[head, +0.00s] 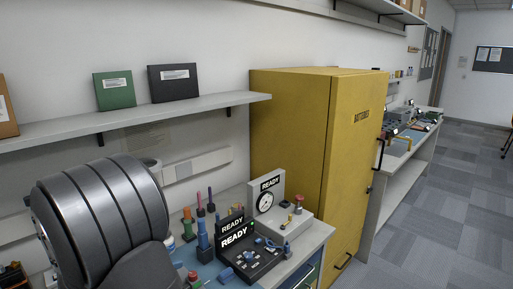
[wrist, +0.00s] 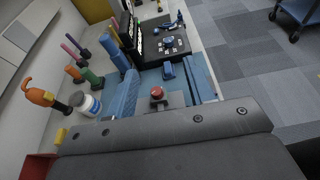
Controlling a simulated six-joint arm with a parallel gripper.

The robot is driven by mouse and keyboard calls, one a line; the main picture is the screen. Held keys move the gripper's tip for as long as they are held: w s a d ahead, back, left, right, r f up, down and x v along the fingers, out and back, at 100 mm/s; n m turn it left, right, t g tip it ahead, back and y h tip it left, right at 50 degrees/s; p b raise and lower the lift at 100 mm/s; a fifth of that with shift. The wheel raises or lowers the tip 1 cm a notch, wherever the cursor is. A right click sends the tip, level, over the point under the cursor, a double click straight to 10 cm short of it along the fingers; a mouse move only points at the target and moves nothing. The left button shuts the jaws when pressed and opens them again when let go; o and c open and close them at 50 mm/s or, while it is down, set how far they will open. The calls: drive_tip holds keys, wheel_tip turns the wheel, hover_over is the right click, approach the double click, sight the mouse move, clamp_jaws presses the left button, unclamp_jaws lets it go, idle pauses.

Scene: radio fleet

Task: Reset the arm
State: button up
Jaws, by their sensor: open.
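The wide grey body of my gripper (wrist: 165,140), with dark screws along its edge, fills the bottom of the wrist view. In the head view, my large grey ribbed arm (head: 105,210) fills the lower left and hides part of the bench. The gripper cannot be made out there.
A black console (head: 250,254) with READY displays stands on the bench beside a grey gauge box (head: 267,190). Upright tools stand along the wall side, with a white tub (wrist: 87,104). A yellow cabinet (head: 290,130) stands beyond. Carpet floor (head: 440,200) is open at the right.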

drive_tip(key=shift+s+d+f, duration=0.15)
drive_tip(key=shift+s+f, duration=0.6)
drive_tip(key=shift+f, duration=0.25)
drive_tip(key=shift+s+d+f, duration=0.1)
drive_tip(key=shift+s+f, duration=0.65)
drive_tip(key=shift+f, duration=0.2)
